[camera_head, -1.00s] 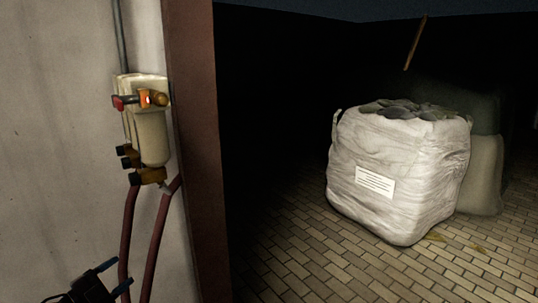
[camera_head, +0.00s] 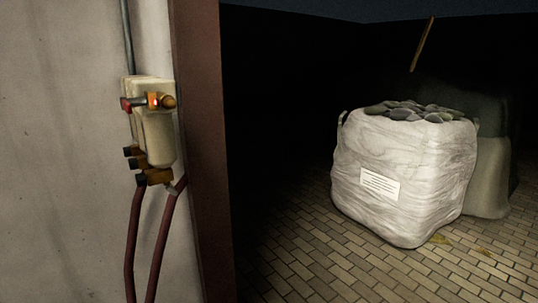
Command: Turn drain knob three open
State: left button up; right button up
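A pale wall-mounted unit (camera_head: 154,135) hangs on the wall at the left of the head view. Near its top are a red knob (camera_head: 126,104) on the left and an orange-brown brass fitting (camera_head: 162,101) with a small lit spot. Several small dark knobs (camera_head: 132,158) on brass fittings sit along its lower left side. I cannot tell by any label which one is drain knob three, nor whether it is open. Neither of my grippers is in view.
Two dark red hoses (camera_head: 131,240) run down from the unit. A brown vertical post (camera_head: 205,150) stands just right of it. A large white bulk bag (camera_head: 400,175) stands on the brick-patterned floor (camera_head: 310,255), with a darker sack (camera_head: 492,175) behind it. The floor left of the bag looks clear.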

aim_at(140, 179)
jog(key=l+u, duration=0.2)
jog(key=u, duration=0.25)
jog(key=j+u, duration=0.2)
jog(key=u, duration=0.15)
